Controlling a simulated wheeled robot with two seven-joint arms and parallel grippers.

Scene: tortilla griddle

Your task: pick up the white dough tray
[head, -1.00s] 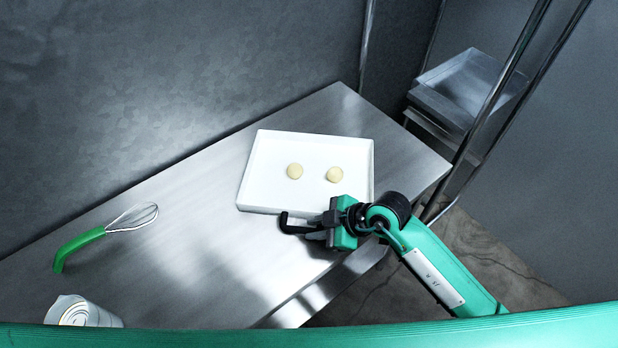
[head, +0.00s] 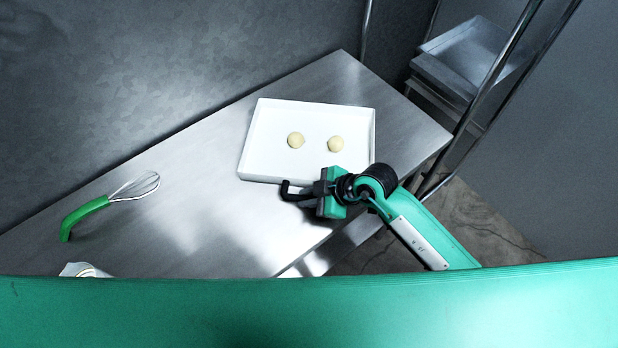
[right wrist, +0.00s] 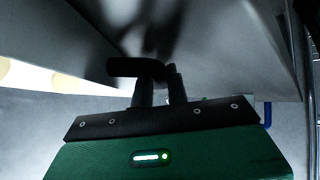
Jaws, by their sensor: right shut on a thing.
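The white dough tray (head: 262,150) lies flat on the steel table in the head view, with two pale dough balls (head: 295,140) (head: 335,144) in it. My right gripper (head: 290,190) is at the tray's front wall, shut on it; the exact contact is hard to see. In the right wrist view the dark gripper fingers (right wrist: 150,75) show close together, with part of the bright tray and dough (right wrist: 20,72) at the left edge. My left gripper is not in view.
A green-handled whisk (head: 85,215) lies on the steel table (head: 190,225) at the left. A pale container (head: 82,269) is partly hidden at the lower left. A metal rack with a tray (head: 470,55) stands beyond the table's right end. The table's middle left is clear.

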